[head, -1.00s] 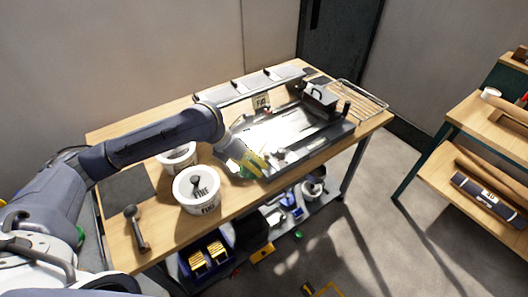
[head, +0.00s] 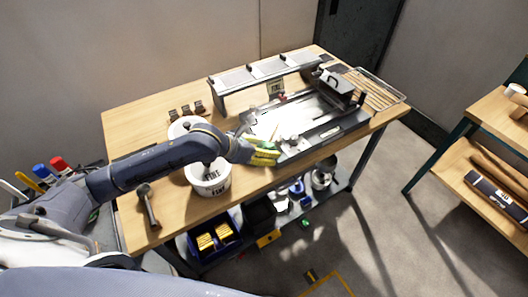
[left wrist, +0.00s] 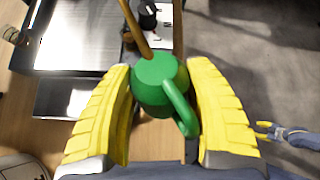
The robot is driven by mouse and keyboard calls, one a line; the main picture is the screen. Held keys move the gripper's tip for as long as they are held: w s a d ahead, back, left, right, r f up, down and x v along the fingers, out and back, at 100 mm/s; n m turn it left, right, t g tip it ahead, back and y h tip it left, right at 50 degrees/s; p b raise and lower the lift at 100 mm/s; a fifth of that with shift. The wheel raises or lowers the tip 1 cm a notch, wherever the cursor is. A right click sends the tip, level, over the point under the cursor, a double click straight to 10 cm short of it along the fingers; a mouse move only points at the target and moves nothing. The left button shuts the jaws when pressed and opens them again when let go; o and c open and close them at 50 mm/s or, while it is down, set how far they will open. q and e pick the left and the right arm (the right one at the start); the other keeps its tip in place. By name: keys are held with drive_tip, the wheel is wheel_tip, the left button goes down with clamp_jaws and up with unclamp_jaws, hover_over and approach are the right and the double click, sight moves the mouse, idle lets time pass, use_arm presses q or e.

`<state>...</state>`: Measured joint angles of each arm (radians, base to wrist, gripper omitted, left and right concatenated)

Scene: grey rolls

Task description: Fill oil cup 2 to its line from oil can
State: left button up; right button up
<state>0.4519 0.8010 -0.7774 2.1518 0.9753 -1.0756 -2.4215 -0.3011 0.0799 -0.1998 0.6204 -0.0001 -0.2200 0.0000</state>
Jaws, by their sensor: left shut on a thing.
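My left gripper (left wrist: 160,110) is shut on a green oil can (left wrist: 160,78) with a brass spout and a green loop handle. The yellow fingers press on both sides of the can in the left wrist view. In the head view the left gripper (head: 263,152) hangs at the front left corner of the metal tray (head: 325,131), and the can is mostly hidden there. I cannot make out which small item is oil cup 2 or its line. A small gripper with yellow fingertips (left wrist: 265,130), apparently my right one, shows far off in the left wrist view; its opening is unclear.
White pails (head: 212,187) stand left of the tray, partly behind my left arm. A dark-headed tool (head: 149,205) lies at the bench's front left. A raised metal shelf (head: 265,78) runs behind the tray. A wire rack (head: 375,88) sits at the right end.

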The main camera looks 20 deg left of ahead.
use_arm(q)
drive_tip(key=shift+w+d+m+t+h, duration=0.15)
drive_tip(key=shift+w+m+t+h, duration=0.45)
drive_tip(key=shift+t, duration=0.9)
